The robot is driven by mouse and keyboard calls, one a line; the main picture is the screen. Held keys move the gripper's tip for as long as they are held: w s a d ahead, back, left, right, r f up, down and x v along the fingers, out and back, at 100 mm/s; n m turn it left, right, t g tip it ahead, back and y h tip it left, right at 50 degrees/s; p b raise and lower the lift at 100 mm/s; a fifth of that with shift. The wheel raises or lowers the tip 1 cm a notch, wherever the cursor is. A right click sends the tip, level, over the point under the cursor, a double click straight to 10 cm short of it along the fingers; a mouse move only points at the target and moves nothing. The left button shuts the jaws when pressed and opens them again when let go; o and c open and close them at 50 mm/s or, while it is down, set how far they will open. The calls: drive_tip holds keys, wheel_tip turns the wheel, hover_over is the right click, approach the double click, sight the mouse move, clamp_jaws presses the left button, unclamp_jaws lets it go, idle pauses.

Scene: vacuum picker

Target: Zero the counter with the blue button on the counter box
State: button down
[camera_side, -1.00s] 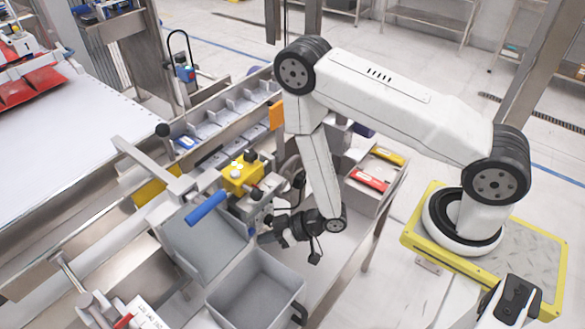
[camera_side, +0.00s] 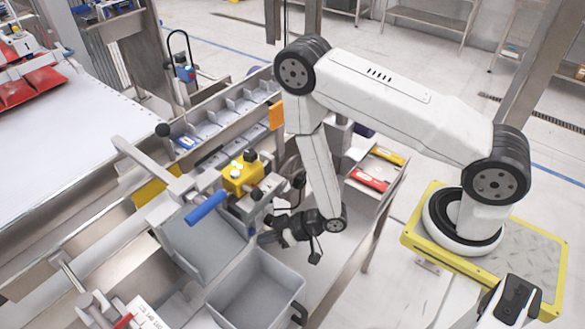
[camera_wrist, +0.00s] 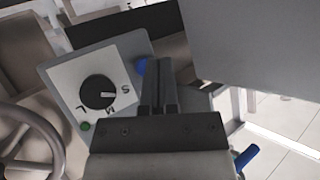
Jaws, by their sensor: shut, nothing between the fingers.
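A grey box with a white dial plate (camera_wrist: 72,84) is at the upper left in the wrist view. It has a black knob (camera_wrist: 98,92) marked S, M and L, and a green button (camera_wrist: 85,126). A round blue button (camera_wrist: 141,66) shows at the box's right edge, partly hidden by my fingers. My gripper (camera_wrist: 157,64) is shut and empty, its fingertips right beside the blue button. I cannot tell whether they touch it. In the side view my gripper (camera_side: 262,237) is low beside the grey box, and the blue button cannot be made out there.
A yellow box (camera_side: 240,178) with black knobs and a blue handle (camera_side: 206,207) stand close by. A grey bin (camera_side: 254,287) is in front. A handwheel (camera_wrist: 30,145) is left of my gripper, and a large grey panel (camera_wrist: 250,45) is at the right.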

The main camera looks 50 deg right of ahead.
drive_tip(key=shift+w, duration=0.8)
idle(1.0)
drive_tip(key=shift+s, duration=0.15)
idle(0.3)
drive_tip(key=shift+s, duration=0.65)
drive_tip(key=shift+s, duration=0.1)
drive_tip(key=shift+s, duration=2.4)
drive_tip(key=shift+w, duration=0.15)
